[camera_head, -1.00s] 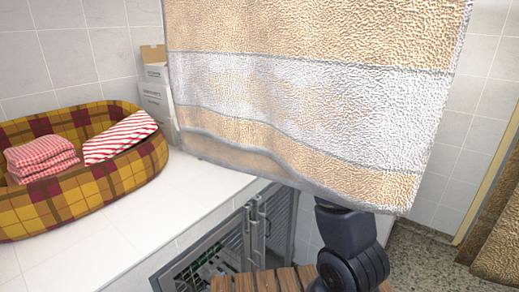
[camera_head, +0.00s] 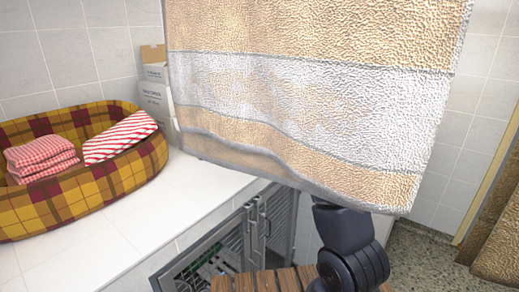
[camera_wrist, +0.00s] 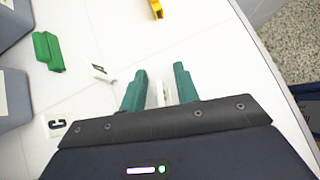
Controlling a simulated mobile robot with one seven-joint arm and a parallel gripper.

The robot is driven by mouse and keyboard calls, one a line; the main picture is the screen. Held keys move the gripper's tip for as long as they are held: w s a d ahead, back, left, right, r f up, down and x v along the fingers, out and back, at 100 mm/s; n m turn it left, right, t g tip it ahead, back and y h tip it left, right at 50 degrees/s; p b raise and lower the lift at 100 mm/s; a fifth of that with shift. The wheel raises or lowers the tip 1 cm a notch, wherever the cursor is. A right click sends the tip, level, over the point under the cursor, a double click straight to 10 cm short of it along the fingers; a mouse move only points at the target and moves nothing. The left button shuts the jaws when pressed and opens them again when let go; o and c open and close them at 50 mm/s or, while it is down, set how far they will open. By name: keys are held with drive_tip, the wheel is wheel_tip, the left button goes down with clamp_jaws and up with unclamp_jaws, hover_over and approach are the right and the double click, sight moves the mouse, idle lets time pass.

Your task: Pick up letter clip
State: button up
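In the wrist view my gripper (camera_wrist: 157,84) has its two teal fingers spread over a white surface. A narrow white upright piece (camera_wrist: 160,94) shows in the gap between them, with space visible around it; I cannot tell whether it is the letter clip. A small white piece with a dark mark (camera_wrist: 102,73) stands left of the fingers. A white tag with a black "C" (camera_wrist: 55,125) lies at lower left, partly cut off by my gripper's body. In the head view, the hanging towel hides my gripper.
A green clip (camera_wrist: 47,52) and a yellow clip (camera_wrist: 156,9) lie on the white counter (camera_wrist: 225,55). Grey bins (camera_wrist: 12,98) stand at left. The beige towel (camera_head: 310,100) fills much of the head view. A plaid pet bed (camera_head: 95,185) holds folded red-and-white cloths (camera_head: 42,158).

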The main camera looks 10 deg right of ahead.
clamp_jaws()
wheel_tip(320, 180, up, 20)
idle(0.7)
